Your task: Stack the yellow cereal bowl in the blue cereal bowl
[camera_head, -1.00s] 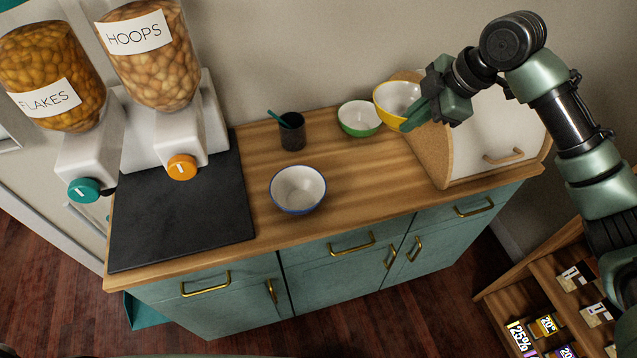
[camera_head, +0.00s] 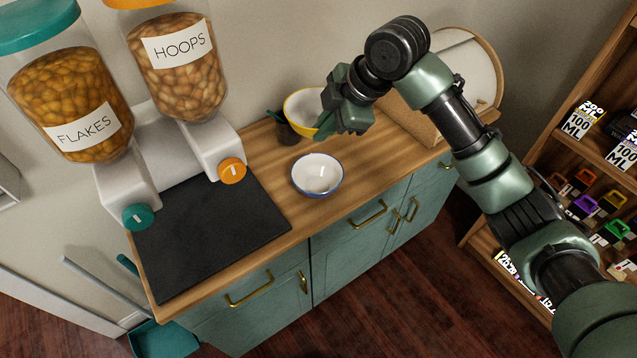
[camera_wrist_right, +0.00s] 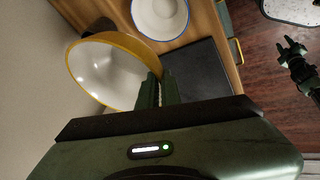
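The yellow cereal bowl (camera_head: 302,108), white inside with a yellow rim, is held tilted above the counter. My right gripper (camera_head: 324,124) is shut on its rim; the fingers (camera_wrist_right: 156,92) pinch the rim in the right wrist view, where the bowl (camera_wrist_right: 98,70) fills the left side. The blue cereal bowl (camera_head: 317,176), white with a blue rim, stands upright and empty on the counter, nearer the front than the yellow bowl. It also shows at the top of the right wrist view (camera_wrist_right: 160,14). My left gripper (camera_wrist_right: 290,50) appears open and empty at the right of that view.
Two cereal dispensers, flakes (camera_head: 75,110) and hoops (camera_head: 175,65), stand left by a black mat (camera_head: 210,235). A dark cup (camera_head: 287,132) sits partly behind the yellow bowl. A bread box (camera_head: 470,75) stands behind my right arm. Counter right of the blue bowl is clear.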

